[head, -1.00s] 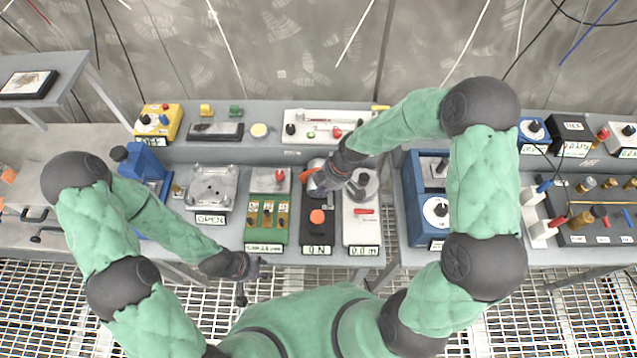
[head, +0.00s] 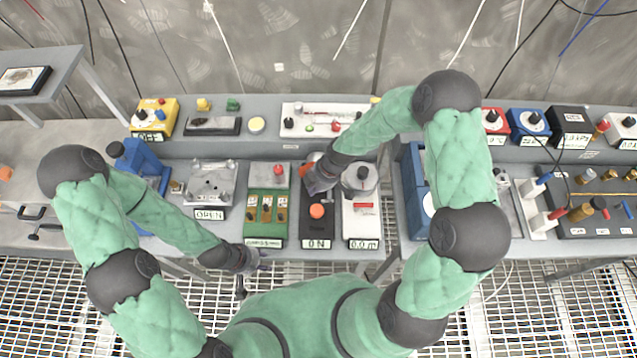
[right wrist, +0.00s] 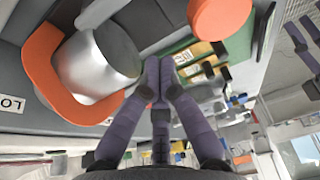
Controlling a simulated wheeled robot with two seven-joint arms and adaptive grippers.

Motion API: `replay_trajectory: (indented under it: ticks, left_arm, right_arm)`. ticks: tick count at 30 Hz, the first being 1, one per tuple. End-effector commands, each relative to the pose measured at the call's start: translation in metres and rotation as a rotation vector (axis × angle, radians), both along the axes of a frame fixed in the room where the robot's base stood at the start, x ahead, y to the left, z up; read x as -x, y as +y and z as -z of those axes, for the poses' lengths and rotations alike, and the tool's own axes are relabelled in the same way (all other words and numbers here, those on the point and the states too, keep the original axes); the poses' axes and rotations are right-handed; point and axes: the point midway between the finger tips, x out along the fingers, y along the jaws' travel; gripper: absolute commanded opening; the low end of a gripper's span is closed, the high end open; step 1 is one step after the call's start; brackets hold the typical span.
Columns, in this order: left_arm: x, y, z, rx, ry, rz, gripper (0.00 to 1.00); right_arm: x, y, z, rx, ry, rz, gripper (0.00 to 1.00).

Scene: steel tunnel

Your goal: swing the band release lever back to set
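A black unit labelled "0 N" (head: 321,228) stands on the bench with a round orange knob (head: 316,211) on top. In the right wrist view, a curved orange lever (right wrist: 48,78) lies around a silver cylinder (right wrist: 95,65); I take it for the band release lever. My right gripper (right wrist: 160,68) has its fingertips together, beside the cylinder, with nothing seen between them. Whether it touches the cylinder is unclear. In the head view, the right hand (head: 316,187) hides most of the cylinder and lever. My left gripper (head: 252,264) hangs at the bench's front edge, its fingers unclear.
A green unit (head: 266,215) stands left of the black unit. A white unit labelled "0.0 m" (head: 361,218) with a metal cylinder stands close on its right. An "OPEN" metal fixture (head: 211,185) is further left. A raised shelf (head: 270,146) runs behind.

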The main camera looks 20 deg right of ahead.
Motion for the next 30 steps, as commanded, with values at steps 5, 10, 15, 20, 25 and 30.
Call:
replay_trajectory:
  ticks: [5,10,15,20,25,30]
  left_arm:
    - [0.000,0.000,0.003,0.000,0.000,0.000,0.40]
    - [0.000,0.000,0.000,0.000,0.000,0.000,0.40]
    - [0.000,0.000,-0.001,0.000,0.000,0.000,0.40]
    - [0.000,0.000,-0.002,0.000,0.000,0.000,0.40]
    - [0.000,0.000,-0.001,0.000,0.000,0.000,0.40]
    - [0.000,0.000,-0.001,0.000,0.000,0.000,0.40]
  right_arm:
    - [-0.002,0.011,0.033,0.000,0.004,-0.001,0.00]
    - [0.002,-0.010,0.034,0.000,0.000,0.006,0.00]
    - [0.006,-0.024,0.034,0.000,-0.001,0.003,0.00]
    - [0.008,-0.027,0.034,0.000,-0.001,0.001,0.00]
    - [0.008,-0.027,0.034,0.000,-0.001,0.001,0.00]
    - [0.008,-0.029,0.034,0.000,-0.001,0.001,0.00]
